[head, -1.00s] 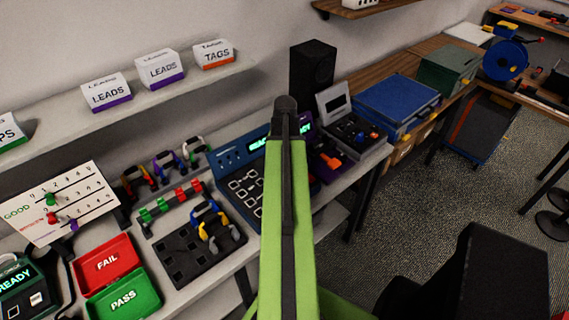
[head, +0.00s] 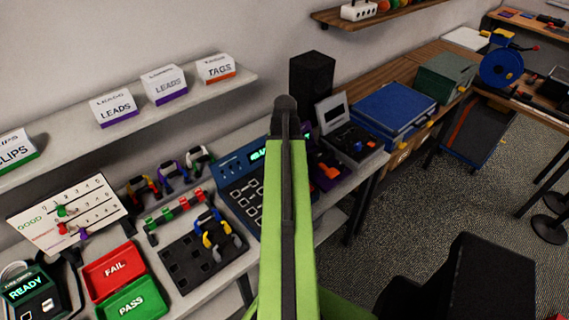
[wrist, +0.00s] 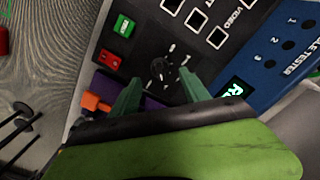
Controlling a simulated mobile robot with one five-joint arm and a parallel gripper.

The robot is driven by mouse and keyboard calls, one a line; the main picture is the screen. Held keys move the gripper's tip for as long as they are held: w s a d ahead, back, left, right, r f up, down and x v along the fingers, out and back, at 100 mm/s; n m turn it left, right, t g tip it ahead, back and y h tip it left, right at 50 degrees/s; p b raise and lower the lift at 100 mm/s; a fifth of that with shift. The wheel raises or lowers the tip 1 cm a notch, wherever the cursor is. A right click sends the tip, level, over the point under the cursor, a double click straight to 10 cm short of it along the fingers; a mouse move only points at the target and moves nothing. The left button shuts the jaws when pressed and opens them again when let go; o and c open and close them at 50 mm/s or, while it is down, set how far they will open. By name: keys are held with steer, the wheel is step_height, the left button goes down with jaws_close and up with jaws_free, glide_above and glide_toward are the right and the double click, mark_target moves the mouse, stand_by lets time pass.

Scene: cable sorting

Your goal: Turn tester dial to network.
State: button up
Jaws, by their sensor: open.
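The tester in the head view has a blue panel (head: 229,170) and a dark face with white-edged ports, partly hidden behind my arm. In the wrist view its face (wrist: 192,56) fills the upper middle. Its black round dial (wrist: 160,69) has a pointer and small white marks around it; I cannot read the labels. My gripper (wrist: 156,80) is open and empty, its two green fingers pointing at the dial, one on either side. I cannot tell whether they touch it. In the head view the fingers are hidden behind my green arm.
Beside the dial in the wrist view are a green switch (wrist: 124,26), a red switch (wrist: 109,60) and an orange block (wrist: 96,103). In the head view, a cable rack (head: 205,255), a red FAIL tray (head: 103,283) and a green PASS tray (head: 145,312) stand left of the tester.

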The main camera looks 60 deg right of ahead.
step_height(320, 180, up, 12)
steer(key=p, duration=1)
steer(key=w+a+f+n+b, duration=0.3)
steer(key=w+a+f+b, duration=0.1)
steer(key=w+a, duration=0.55)
steer(key=w+a+f+n+b, duration=0.3)
steer(key=w+a+f, duration=0.1)
steer(key=w+a, duration=0.6)
steer(key=w+a+f+n+b, duration=0.1)
steer(key=a+f+n+b, duration=0.2)
steer(key=a, duration=1.2)
steer(key=w+a+f+n+b, duration=0.1)
steer(key=a+f+n+b, duration=0.1)
steer(key=a, duration=1.3)
steer(key=shift+w+a+f+n+b, duration=0.15)
steer(key=shift+a+f+n+b, duration=0.25)
steer(key=shift+n+b, duration=0.45)
steer(key=shift+d, duration=0.1)
